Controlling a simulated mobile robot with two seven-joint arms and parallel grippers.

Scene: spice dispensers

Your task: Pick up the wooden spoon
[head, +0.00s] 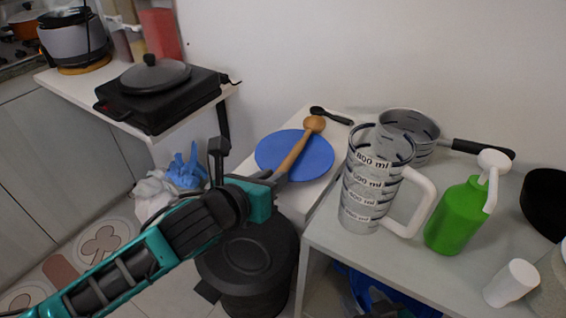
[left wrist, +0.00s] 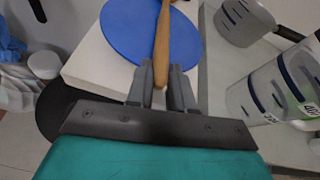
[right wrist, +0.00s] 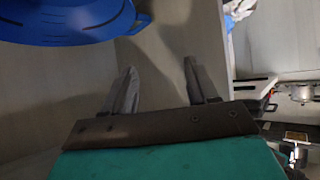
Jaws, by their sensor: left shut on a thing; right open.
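The wooden spoon (head: 296,151) lies across the blue plate (head: 320,158) in the head view, its round bowl at the far side and its handle toward my left arm. My left gripper (head: 278,178) is shut on the handle end near the plate's front edge. In the left wrist view, the spoon handle (left wrist: 162,40) runs down between the two fingers of the left gripper (left wrist: 163,85), with the blue plate (left wrist: 130,30) under it. I cannot tell whether the spoon still touches the plate. My right gripper (right wrist: 160,90) is open and empty in the right wrist view.
A measuring jug (head: 362,190), a green bottle (head: 455,218), a saucepan (head: 405,130) and a white cup (head: 511,283) stand on the right table. A dark spoon (head: 335,117) lies behind the plate. A black bin (head: 250,265) stands below. A blue container (right wrist: 65,28) shows near my right gripper.

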